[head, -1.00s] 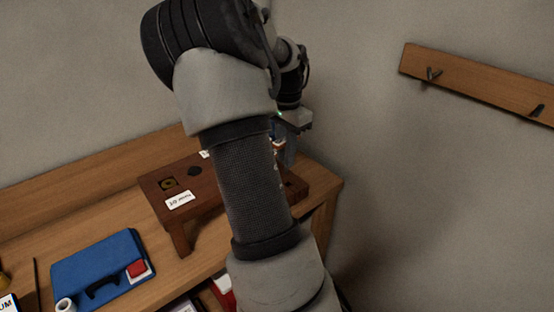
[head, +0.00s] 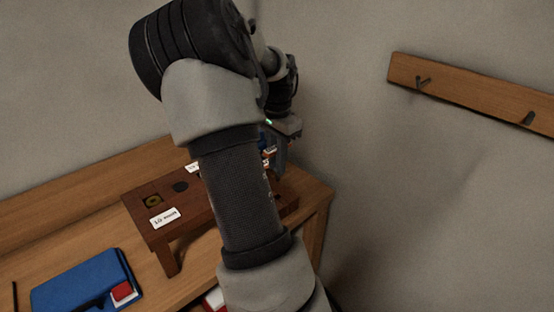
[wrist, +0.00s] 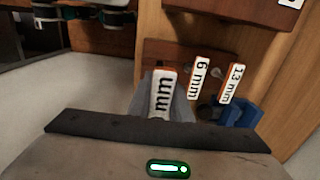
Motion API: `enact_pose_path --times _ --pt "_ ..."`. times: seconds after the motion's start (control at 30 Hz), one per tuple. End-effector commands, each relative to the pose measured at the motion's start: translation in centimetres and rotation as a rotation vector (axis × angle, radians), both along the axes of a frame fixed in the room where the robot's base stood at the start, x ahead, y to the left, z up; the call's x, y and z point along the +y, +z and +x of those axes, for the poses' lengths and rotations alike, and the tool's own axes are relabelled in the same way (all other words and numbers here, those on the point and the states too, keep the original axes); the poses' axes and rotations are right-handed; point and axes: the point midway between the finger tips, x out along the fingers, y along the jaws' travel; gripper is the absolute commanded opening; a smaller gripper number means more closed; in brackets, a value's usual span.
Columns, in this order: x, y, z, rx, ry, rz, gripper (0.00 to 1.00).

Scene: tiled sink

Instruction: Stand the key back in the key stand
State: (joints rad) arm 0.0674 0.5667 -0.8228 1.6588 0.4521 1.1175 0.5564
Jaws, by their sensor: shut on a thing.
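The key stand (head: 215,225) is a dark brown wooden bench on the worktop, partly hidden behind my arm in the head view. It has a white label on its front and a brass-ringed round opening on top. In the wrist view, its dark wood (wrist: 160,52) lies beyond my gripper. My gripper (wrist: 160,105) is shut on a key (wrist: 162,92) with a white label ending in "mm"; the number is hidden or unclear. Two more labelled pieces, "6 mm" (wrist: 199,78) and "13 mm" (wrist: 231,84), stand to its right. In the head view, my gripper (head: 281,150) is over the stand's far right part. The key's lower end is hidden.
A blue case (head: 75,282) with a red block (head: 122,291) lies at the worktop's front left. A blue part (wrist: 243,114) is right of my gripper in the wrist view. A wooden hook rail (head: 470,95) is on the wall. The worktop ends right of the stand.

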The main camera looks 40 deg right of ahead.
Motion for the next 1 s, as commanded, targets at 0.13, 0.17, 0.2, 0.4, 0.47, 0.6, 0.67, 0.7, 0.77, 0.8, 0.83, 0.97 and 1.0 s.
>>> enact_pose_path --times 0.13,0.17,0.2,0.4,0.47,0.6,0.67,0.7,0.77,0.8,0.83,0.97,1.0 --pt "0.0 -1.7 0.0 0.000 0.000 0.000 0.00" --pt "0.0 -2.0 0.0 0.000 0.000 0.000 0.00" --pt "0.0 -2.4 0.0 0.000 0.000 0.000 0.00" --pt "0.0 -4.3 0.0 0.000 0.000 0.001 0.00" --pt "0.0 -4.6 0.0 0.000 0.000 0.001 0.00" --pt "0.0 -5.1 0.0 0.000 0.000 0.000 0.00" --pt "0.0 -5.1 0.0 0.000 0.000 0.000 0.00" --pt "0.0 -5.1 0.0 0.000 0.000 0.000 0.00" --pt "0.0 -5.1 0.0 0.000 0.000 0.000 0.00" --pt "0.0 -5.1 0.0 0.000 0.000 0.000 0.00" --pt "0.0 -5.1 0.0 0.000 0.000 0.000 0.00" --pt "0.0 -5.1 0.0 0.000 0.000 0.000 0.00" --pt "0.0 -5.1 0.0 0.000 0.000 0.000 0.00"
